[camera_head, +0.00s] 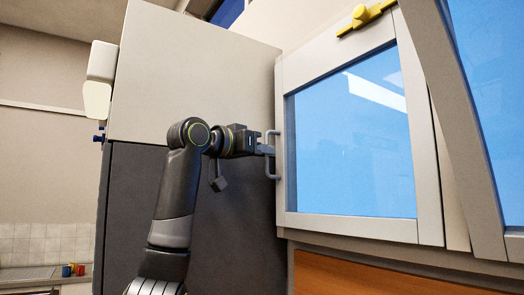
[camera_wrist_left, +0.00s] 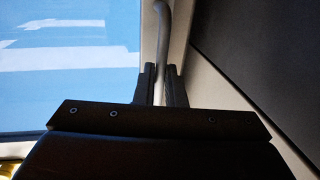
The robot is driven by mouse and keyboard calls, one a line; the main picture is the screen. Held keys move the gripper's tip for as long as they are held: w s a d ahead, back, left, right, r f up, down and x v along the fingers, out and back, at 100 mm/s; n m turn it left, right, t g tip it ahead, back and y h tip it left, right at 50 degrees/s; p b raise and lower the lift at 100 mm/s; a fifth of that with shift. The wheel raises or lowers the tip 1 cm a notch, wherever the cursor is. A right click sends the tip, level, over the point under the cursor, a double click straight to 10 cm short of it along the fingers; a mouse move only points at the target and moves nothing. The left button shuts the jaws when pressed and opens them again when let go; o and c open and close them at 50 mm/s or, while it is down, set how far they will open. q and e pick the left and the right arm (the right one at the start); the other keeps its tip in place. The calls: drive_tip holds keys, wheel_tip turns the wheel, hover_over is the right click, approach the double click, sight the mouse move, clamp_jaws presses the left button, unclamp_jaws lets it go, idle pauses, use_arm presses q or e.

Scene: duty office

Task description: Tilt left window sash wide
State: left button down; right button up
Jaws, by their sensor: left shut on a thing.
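The left window sash (camera_head: 428,150) has a pale frame around a blue pane and stands at the right of the head view. Its grey handle (camera_head: 279,155) is on the left side of the frame. My left gripper (camera_head: 270,150) is shut on this handle. In the left wrist view the handle (camera_wrist_left: 163,30) runs up between the two dark fingers (camera_wrist_left: 161,85), with the blue pane (camera_wrist_left: 70,60) to its left. I cannot tell from these frames how far the sash is tilted. My right gripper is not in view.
A tall cabinet (camera_head: 190,70), pale above and dark below, stands behind my left arm. A yellow latch (camera_head: 366,17) sits at the top of the sash. Another window frame (camera_head: 470,130) stands at the far right. A wooden panel (camera_head: 350,275) is below the sill.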

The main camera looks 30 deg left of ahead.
use_arm(q)
drive_tip(key=s+a+f+n+t+b, duration=0.1)
drive_tip(key=s+f+t+b, duration=0.3)
drive_tip(key=b, duration=0.8)
drive_tip(key=shift+s+a+f, duration=0.25)
drive_tip(key=shift+s+a, duration=0.5)
drive_tip(key=shift+s, duration=0.1)
drive_tip(key=c, duration=1.5)
unclamp_jaws()
drive_tip(key=b+v, duration=0.2)
drive_tip(key=v, duration=0.3)
drive_tip(key=b+v, duration=0.3)
drive_tip(key=v, duration=0.3)
drive_tip(key=b+v, duration=0.3)
drive_tip(key=v, duration=0.3)
drive_tip(key=shift+a+f, duration=0.2)
drive_tip(key=shift+f, duration=0.25)
